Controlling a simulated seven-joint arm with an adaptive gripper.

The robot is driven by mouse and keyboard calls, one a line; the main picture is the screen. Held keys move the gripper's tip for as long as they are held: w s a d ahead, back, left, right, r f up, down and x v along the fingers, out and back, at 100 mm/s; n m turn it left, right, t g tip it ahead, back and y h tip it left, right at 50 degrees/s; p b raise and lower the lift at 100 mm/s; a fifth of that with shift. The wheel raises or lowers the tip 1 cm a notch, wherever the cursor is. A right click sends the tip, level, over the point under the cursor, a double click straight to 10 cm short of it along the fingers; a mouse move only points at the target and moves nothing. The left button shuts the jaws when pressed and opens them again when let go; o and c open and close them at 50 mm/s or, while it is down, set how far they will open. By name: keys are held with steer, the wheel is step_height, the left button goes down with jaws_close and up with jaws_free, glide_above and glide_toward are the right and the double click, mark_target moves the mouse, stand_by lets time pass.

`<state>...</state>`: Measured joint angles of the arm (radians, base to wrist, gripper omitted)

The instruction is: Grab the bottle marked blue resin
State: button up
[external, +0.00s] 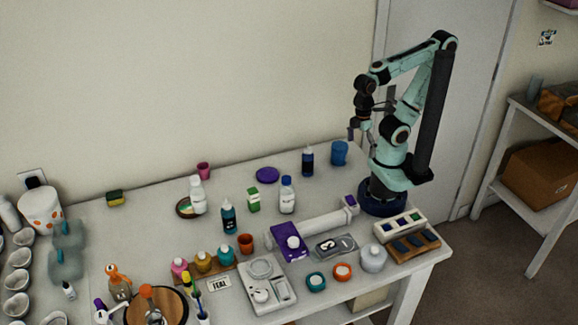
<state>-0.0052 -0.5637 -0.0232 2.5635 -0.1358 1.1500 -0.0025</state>
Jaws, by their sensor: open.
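Several bottles stand upright on the white table, and their labels are too small to read. A dark bottle with a blue band (307,161) stands at the back, left of my arm. A white bottle with a blue cap (287,198) stands in front of it. I cannot tell which is marked blue resin. My gripper (359,133) is open and empty, pointing down above the table's back right, to the right of the dark bottle and apart from it.
A blue cup (339,153) stands below and left of my gripper. A purple disc (266,175) lies left of the dark bottle. A purple and white device (291,244) and a grey scale (337,245) lie in front. The table's back left middle is fairly clear.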

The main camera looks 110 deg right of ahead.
steer(key=c, duration=0.3)
steer(key=shift+c, duration=0.2)
